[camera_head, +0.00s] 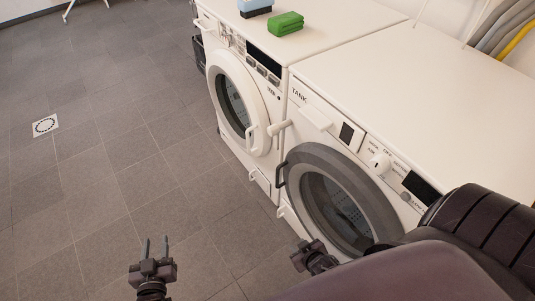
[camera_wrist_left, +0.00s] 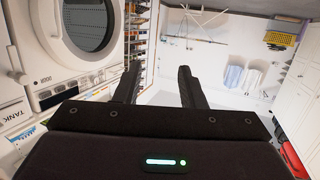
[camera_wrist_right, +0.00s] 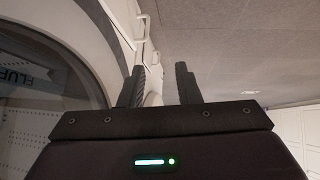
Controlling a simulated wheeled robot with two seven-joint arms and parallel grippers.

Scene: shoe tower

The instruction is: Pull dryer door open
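Two white front-loading machines stand side by side in the head view; I cannot tell which is the dryer. The left one has a white-rimmed round door (camera_head: 237,100) with a white handle (camera_head: 252,138). The right one has a grey-rimmed round door (camera_head: 335,200) with a dark handle (camera_head: 281,174). Both doors look shut. My left gripper (camera_head: 155,243) is open and empty above the floor, apart from both machines. My right gripper (camera_head: 302,247) is low in front of the grey-rimmed door; its fingers are apart and empty in the right wrist view (camera_wrist_right: 160,80).
A green block (camera_head: 286,23) and a blue-and-white item (camera_head: 255,7) sit on the left machine. My right arm covers the lower right of the head view. The tiled floor (camera_head: 100,150) left of the machines is clear around a drain (camera_head: 45,125).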

